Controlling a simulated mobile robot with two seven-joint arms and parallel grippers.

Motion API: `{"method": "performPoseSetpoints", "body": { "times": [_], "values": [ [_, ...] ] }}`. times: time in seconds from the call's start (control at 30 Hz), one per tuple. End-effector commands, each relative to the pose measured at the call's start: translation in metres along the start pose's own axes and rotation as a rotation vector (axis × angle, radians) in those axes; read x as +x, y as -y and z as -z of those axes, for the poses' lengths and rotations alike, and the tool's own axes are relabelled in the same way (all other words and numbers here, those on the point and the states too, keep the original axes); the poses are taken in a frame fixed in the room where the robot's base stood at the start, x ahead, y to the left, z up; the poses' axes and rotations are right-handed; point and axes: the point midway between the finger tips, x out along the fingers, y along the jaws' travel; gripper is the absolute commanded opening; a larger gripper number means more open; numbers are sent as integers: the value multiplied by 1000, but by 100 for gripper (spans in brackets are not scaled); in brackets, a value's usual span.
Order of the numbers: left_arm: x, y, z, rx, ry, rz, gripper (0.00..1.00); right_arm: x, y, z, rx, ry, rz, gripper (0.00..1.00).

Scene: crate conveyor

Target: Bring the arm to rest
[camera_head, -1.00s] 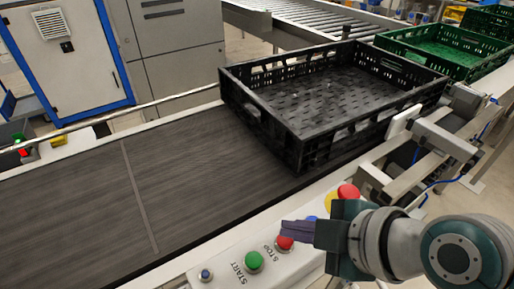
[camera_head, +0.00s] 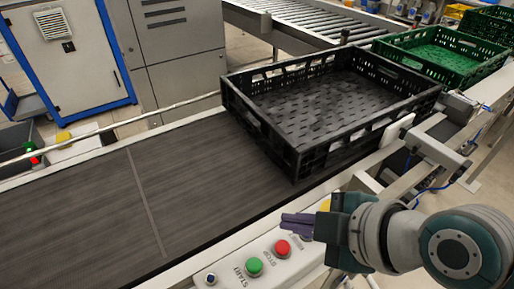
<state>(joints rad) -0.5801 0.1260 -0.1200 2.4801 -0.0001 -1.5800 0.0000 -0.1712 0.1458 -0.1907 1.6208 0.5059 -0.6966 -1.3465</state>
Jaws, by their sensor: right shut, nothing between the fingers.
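My right gripper (camera_head: 297,226) comes in from the lower right, above the control panel (camera_head: 231,266) at the conveyor's near edge. Its dark purple fingers are shut together with nothing between them, pointing left. They appear just past the red STOP button (camera_head: 282,248) in the picture and apart from it. The green START button (camera_head: 254,267) is in clear view. The gripper hides most of a yellow-based button (camera_head: 325,205) and part of the panel. My left gripper is not in view.
An empty black crate (camera_head: 295,163) sits on the dark conveyor belt (camera_head: 80,215). A metal pusher mechanism (camera_head: 436,152) stands at the belt's near side. A green crate (camera_head: 440,50) is beyond at the right. The left part of the belt is clear.

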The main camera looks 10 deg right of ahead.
Motion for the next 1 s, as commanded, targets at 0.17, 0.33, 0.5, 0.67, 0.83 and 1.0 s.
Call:
{"method": "performPoseSetpoints", "body": {
  "times": [0.17,0.33,0.5,0.67,0.83,1.0],
  "values": [
    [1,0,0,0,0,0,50,1,0,0,0,0,0,0],
    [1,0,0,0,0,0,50,0,0,0,0,0,0,0],
    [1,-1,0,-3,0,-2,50,0,0,0,0,0,0,0],
    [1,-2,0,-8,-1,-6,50,-2,3,1,20,4,9,0],
    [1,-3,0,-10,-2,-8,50,-33,24,2,229,80,86,0],
    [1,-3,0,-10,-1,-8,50,-89,45,-10,582,280,113,0]
  ]
}}
